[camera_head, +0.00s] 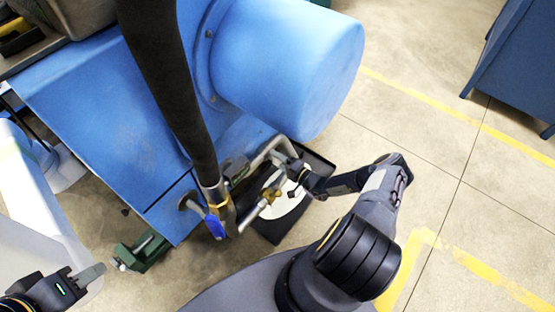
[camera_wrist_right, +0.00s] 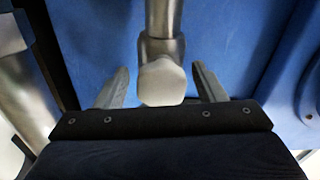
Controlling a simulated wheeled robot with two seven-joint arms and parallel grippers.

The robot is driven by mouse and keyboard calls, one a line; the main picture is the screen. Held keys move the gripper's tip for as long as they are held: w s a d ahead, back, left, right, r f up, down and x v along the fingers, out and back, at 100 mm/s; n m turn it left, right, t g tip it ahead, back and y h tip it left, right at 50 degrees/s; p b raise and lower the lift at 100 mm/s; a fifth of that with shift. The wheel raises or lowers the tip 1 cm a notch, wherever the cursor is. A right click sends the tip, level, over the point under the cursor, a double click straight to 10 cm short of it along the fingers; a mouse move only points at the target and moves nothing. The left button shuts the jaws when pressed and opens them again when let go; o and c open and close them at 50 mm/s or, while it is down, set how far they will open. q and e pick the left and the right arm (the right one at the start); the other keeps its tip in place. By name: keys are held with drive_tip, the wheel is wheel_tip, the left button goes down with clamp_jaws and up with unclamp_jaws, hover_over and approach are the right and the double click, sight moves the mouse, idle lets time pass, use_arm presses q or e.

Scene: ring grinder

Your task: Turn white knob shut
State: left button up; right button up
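The white knob (camera_wrist_right: 162,82) sits at the end of a grey metal pipe in the right wrist view. My right gripper (camera_wrist_right: 160,70) is open, with one finger on each side of the knob and a visible gap at both sides. In the head view my right gripper (camera_head: 297,171) is at the bent metal pipe (camera_head: 268,156) beside the blue machine, and it hides the knob there. My left gripper (camera_head: 88,276) is at the lower left, away from the pipes; its finger opening cannot be made out.
The blue machine (camera_head: 100,110) with its large cylinder (camera_head: 290,65) fills the upper left. A thick black hose (camera_head: 168,80), a blue valve handle (camera_head: 215,226) and a black tray (camera_head: 272,232) are near the pipes. A green vise-like part (camera_head: 140,250) is lower left.

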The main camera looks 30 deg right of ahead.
drive_tip(key=p+v, duration=0.1)
drive_tip(key=v, duration=0.6)
drive_tip(key=shift+s+d+p, duration=0.15)
drive_tip(key=shift+s+p, duration=0.2)
drive_tip(key=shift+s, duration=0.1)
idle(0.3)
